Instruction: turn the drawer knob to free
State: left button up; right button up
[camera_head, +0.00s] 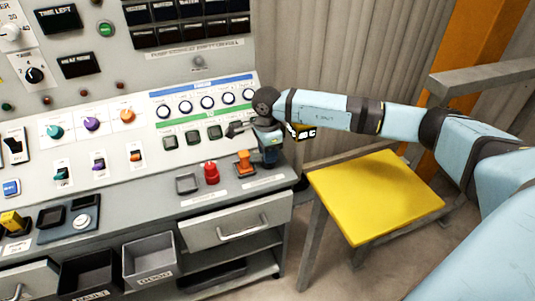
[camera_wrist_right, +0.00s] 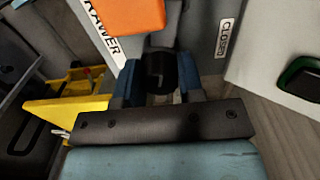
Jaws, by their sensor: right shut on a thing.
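The drawer knob (camera_wrist_right: 160,71) is a black knob on the grey console, between labels reading what looks like "DRAWER" and "CLOSED" in the right wrist view. My right gripper (camera_wrist_right: 158,85) is shut on it, one blue finger on each side. In the head view my right gripper (camera_head: 269,154) is at the console's right end and hides the knob. A grey drawer (camera_head: 237,220) with a bar handle is in the console's front below; it looks shut. My left gripper is not in view.
An orange handle (camera_head: 245,163) stands just left of my right gripper; it looks very close in the wrist view (camera_wrist_right: 133,14). A red knob (camera_head: 211,172) is farther left. A yellow-topped table (camera_head: 375,195) stands right of the console, with bare floor between.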

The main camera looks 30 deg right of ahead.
jog(key=shift+n, duration=0.4)
pick_arm(q)
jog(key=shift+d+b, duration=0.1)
jog(key=shift+b, duration=0.3)
pick_arm(e)
jog(key=shift+n, duration=0.9)
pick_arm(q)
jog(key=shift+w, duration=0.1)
pick_arm(e)
jog(key=o, duration=0.9)
pick_arm(q)
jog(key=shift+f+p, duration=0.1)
jog(key=shift+p, duration=0.6)
pick_arm(e)
notch_tip(320, 180, up, 14)
jog(key=shift+w+f, duration=0.1)
jog(key=shift+w, duration=0.05)
